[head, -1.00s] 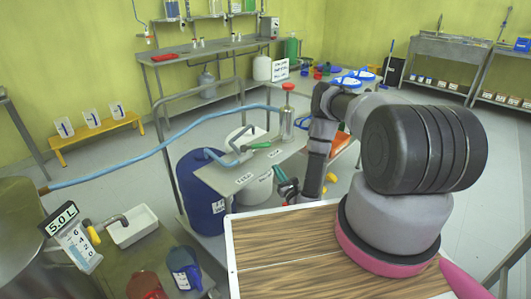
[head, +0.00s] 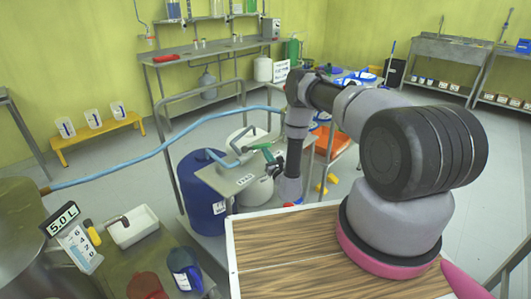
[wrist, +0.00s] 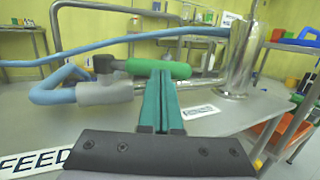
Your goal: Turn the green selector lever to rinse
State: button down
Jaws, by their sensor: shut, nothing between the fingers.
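The green selector lever (wrist: 158,69) lies level across the wrist view, its left end joined to a dark valve fitting on grey pipework (wrist: 104,93). In the head view the lever (head: 260,146) shows above the steel bench. My gripper (wrist: 158,82) has its teal fingers shut together, with the tips right at the lever's near side. I cannot tell whether they touch it. In the head view my gripper (head: 273,157) is just right of and below the lever. A FEED label (wrist: 45,162) lies at lower left; a second label (wrist: 200,112) beyond the fingers is unreadable.
A metal cylinder (wrist: 238,55) stands right of the lever. A blue drum (head: 203,195) stands left of the bench. An orange bin (wrist: 293,130) sits beyond the bench's right edge.

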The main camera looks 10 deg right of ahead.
jog(key=shift+w+a, duration=0.1)
jog(key=shift+w, duration=0.25)
jog(key=shift+w+d+r+n+y, duration=0.1)
jog(key=shift+w+d+n+y, duration=0.15)
jog(key=shift+w+n+y, duration=0.35)
jog(key=n+g+y, duration=0.1)
jog(key=w+y, duration=0.1)
jog(key=y, duration=0.1)
jog(key=shift+w+d+n+g+y, duration=0.1)
jog(key=shift+w+n+g+y, duration=0.1)
jog(key=shift+n+g+y, duration=0.15)
jog(key=shift+w+a+n+g+y, duration=0.2)
jog(key=shift+w+n+g+y, duration=0.25)
jog(key=shift+n+g+y, duration=0.45)
jog(key=shift+t, duration=0.25)
